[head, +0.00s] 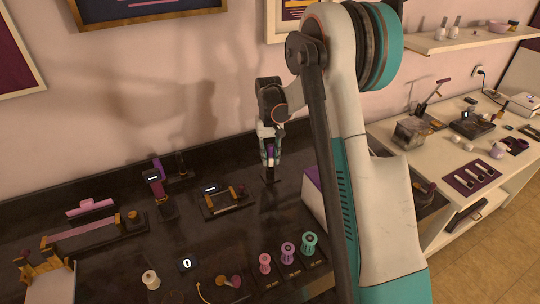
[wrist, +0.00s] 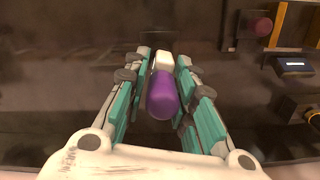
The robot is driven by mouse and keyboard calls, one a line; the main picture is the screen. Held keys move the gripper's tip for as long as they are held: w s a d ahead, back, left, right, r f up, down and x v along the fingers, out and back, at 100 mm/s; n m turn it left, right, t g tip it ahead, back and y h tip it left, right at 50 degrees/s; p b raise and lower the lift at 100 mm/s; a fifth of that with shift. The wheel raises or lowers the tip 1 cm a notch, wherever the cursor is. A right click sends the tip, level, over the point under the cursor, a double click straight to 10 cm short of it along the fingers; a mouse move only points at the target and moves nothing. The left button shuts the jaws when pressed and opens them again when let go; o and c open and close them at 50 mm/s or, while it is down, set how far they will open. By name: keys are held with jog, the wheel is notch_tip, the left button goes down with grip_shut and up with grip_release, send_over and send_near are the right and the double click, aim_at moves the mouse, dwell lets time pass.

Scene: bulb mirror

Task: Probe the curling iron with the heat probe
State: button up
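My gripper (head: 268,158) points down over the dark counter. In the wrist view, its teal fingers (wrist: 165,85) lie close on both sides of a purple-ended tool with a white part (wrist: 163,105), which looks like the heat probe. They appear shut on it. In the head view, a small dark stand (head: 269,178) shows just below the fingers; whether the tool still sits in it cannot be told. A thin purple-handled tool (head: 437,91), which may be the curling iron, leans up at an angle on the right-hand table, well away from my gripper.
The dark counter (head: 225,240) holds a purple upright device (head: 157,187), a dark fixture with a small display (head: 226,201), several spools (head: 288,251) and a "0" readout (head: 187,264). The pale right table (head: 380,130) is crowded. My arm hides the area between.

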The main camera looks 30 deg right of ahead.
jog(key=shift+o, duration=0.4)
notch_tip(320, 180, up, 12)
jog(key=shift+w, duration=0.4)
dwell(0.4)
